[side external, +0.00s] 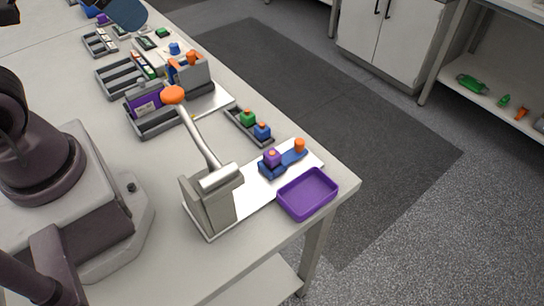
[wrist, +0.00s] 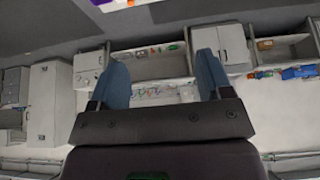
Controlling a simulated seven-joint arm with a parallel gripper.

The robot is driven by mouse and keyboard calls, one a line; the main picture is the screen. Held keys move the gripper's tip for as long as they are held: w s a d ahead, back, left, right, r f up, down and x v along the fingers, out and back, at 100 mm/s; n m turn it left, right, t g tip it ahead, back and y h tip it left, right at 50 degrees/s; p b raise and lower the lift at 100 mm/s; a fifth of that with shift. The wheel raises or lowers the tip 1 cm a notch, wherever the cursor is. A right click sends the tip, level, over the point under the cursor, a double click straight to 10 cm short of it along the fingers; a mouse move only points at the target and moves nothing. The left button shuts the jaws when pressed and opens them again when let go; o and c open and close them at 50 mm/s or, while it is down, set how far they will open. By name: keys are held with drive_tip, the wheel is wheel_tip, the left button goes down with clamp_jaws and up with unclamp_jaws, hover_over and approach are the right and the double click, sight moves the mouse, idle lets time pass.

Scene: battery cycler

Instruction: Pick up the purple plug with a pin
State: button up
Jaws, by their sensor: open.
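A purple plug (side external: 271,156) with a small orange pin on top sits upright in a blue holder (side external: 283,165) near the front right corner of the table. My gripper (wrist: 163,75) shows in the wrist view with its two blue fingers wide apart and nothing between them. In the side external view only a blue finger (side external: 126,12) of it shows at the top left edge, high up and far from the purple plug. The wrist view looks out toward cabinets and shelves, and the plug cannot be made out there.
A purple tray (side external: 318,205) lies right in front of the holder. A grey stand (side external: 208,202) with a long orange-knobbed lever rises left of it. A dark rack with a green plug (side external: 248,117) and a blue plug (side external: 262,131) is behind. Grey racks (side external: 120,77) fill the far left.

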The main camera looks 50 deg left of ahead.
drive_tip(key=w+a+f+n+g+h, duration=0.1)
drive_tip(key=f+n+g+h, duration=0.1)
drive_tip(key=f, duration=0.2)
drive_tip(key=w+a+f+n+g+h, duration=0.1)
drive_tip(key=w+f+n+g+h, duration=0.1)
drive_tip(key=f+n+g, duration=0.1)
drive_tip(key=w+a+f+n+g+h, duration=0.1)
drive_tip(key=f+n+g, duration=0.1)
drive_tip(key=f, duration=0.4)
drive_tip(key=shift+w+a+f+n+h, duration=0.1)
drive_tip(key=shift+w+n+h, duration=0.3)
drive_tip(key=shift+n, duration=0.2)
drive_tip(key=n+t+h, duration=0.9)
drive_tip(key=n+t, duration=0.3)
drive_tip(key=n, duration=0.5)
approach(271, 153)
drive_tip(key=v, duration=0.3)
drive_tip(key=shift+r, duration=0.3)
drive_tip(key=shift+w+d+f, duration=0.1)
drive_tip(key=shift+w+d, duration=0.05)
drive_tip(key=shift+d, duration=0.15)
drive_tip(key=x, duration=1.2)
drive_tip(key=shift+w+d, duration=0.1)
drive_tip(key=shift+w, duration=0.1)
drive_tip(key=c, duration=1)
